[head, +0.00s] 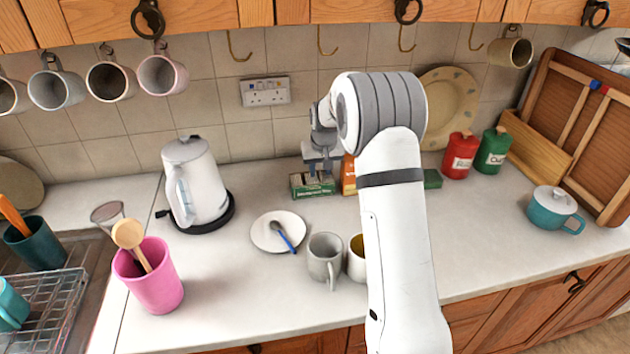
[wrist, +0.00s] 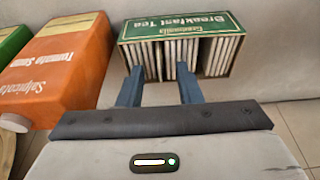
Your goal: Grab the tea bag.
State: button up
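The tea bags (wrist: 180,58) stand in a row inside a green box labelled Breakfast Tea (wrist: 135,34), whose open side faces my gripper in the wrist view. The box (head: 313,186) also shows on the counter near the back wall in the head view. My gripper (wrist: 158,72) is open, its two blue-grey fingers apart and pointing at the tea bags. The fingertips are at the near edge of the box; I cannot tell whether they touch a bag. Nothing is seen held between them. In the head view my gripper (head: 318,172) is just above the box and partly hides it.
An orange soup carton (wrist: 62,65) stands left of the box in the wrist view. The head view shows a kettle (head: 195,180), a saucer with a blue spoon (head: 270,222), a grey mug (head: 324,256) and red and green canisters (head: 460,155). Mugs hang above.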

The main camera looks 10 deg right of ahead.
jog(key=shift+c, duration=0.3)
grip_shut()
dwell(0.3)
